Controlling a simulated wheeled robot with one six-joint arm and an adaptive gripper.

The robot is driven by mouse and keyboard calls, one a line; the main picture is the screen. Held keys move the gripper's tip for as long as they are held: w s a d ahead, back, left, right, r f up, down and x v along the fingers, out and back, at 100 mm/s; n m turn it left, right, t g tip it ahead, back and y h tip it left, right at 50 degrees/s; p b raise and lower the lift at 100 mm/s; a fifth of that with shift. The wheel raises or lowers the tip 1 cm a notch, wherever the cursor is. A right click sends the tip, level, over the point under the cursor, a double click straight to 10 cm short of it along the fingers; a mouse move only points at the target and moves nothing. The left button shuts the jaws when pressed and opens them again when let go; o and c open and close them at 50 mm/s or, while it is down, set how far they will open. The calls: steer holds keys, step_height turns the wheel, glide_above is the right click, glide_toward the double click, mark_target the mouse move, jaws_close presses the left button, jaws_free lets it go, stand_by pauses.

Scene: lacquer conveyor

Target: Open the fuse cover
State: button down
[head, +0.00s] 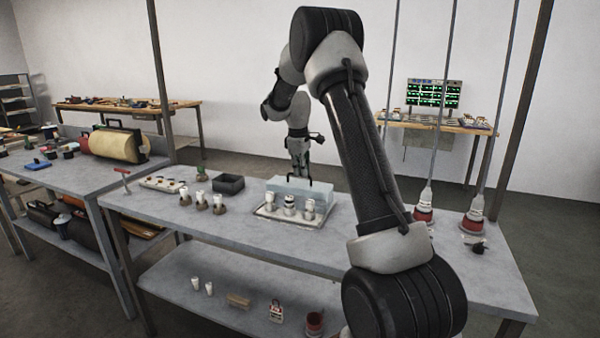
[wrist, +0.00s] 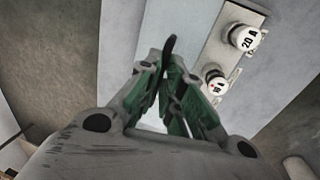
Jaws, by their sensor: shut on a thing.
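The fuse cover (head: 275,187) is a pale blue, see-through panel at the back of a fuse base (head: 268,215) on the middle table. Several white fuses stand in front of it and look uncovered in the head view; I cannot tell its exact angle. My gripper (head: 301,176) is above the cover, pointing down. In the wrist view my gripper (wrist: 166,75) has its green-lined fingers shut on a dark handle (wrist: 170,43), with the pale cover (wrist: 192,20) behind. Fuses marked 20 A (wrist: 247,38) and 16 A (wrist: 216,83) show to the right.
A dark open box (head: 229,184) and several fuses in brown holders (head: 201,200) stand left of the base. A fuse strip (head: 163,184) lies farther left. Two red-based devices (head: 473,222) with vertical rods stand at the right. A lower shelf holds small items.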

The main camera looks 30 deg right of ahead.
mark_target(301, 185)
steer(key=shift+w+d, duration=0.55)
steer(key=shift+d, duration=0.15)
steer(key=c, duration=1.6)
jaws_free()
steer(key=shift+o, duration=0.2)
step_height(301, 185, up, 12)
steer(key=s+a, duration=0.1)
steer(key=shift+s+a, duration=0.2)
steer(key=shift+a, duration=0.2)
steer(key=shift+f, duration=0.15)
